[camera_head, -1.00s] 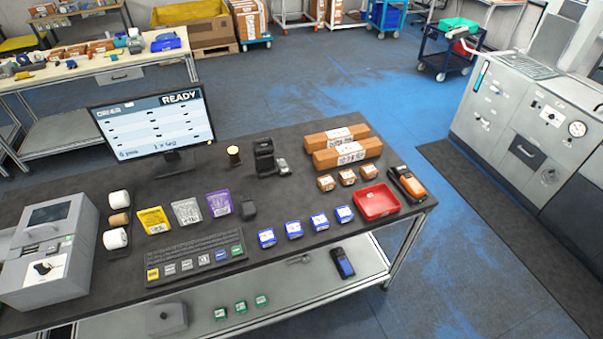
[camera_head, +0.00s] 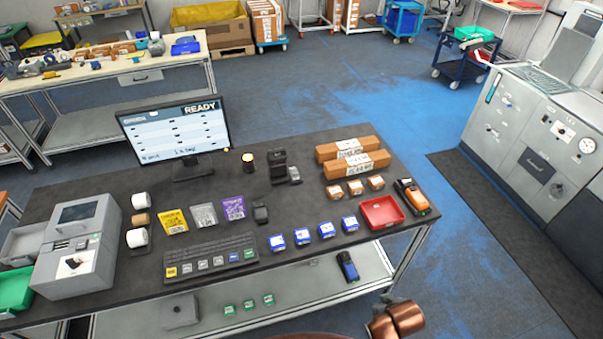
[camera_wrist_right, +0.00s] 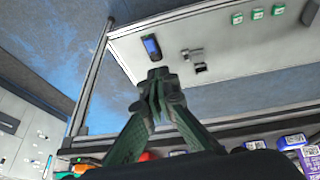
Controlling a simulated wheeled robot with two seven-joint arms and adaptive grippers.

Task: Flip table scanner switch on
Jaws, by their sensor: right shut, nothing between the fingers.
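A black upright device (camera_head: 278,166), apparently the table scanner, stands on the dark tabletop behind the middle, with a small dark grey block (camera_head: 294,174) at its right. Its switch is too small to make out in the head view. My right gripper (camera_wrist_right: 157,78) is shut and empty in the right wrist view. It is out by the table's front edge, with the lower shelf (camera_wrist_right: 220,45) behind it, well apart from the scanner. A copper-coloured part of my arm shows at the bottom of the head view. My left gripper is not in view.
A monitor (camera_head: 178,133) reading READY stands left of the scanner. Two long cartons (camera_head: 355,164), small orange-brown boxes (camera_head: 355,187), a red tray (camera_head: 382,212) and an orange handheld device (camera_head: 413,198) lie to the right. Several blue-and-white boxes (camera_head: 302,236) and a keyboard (camera_head: 210,257) line the front.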

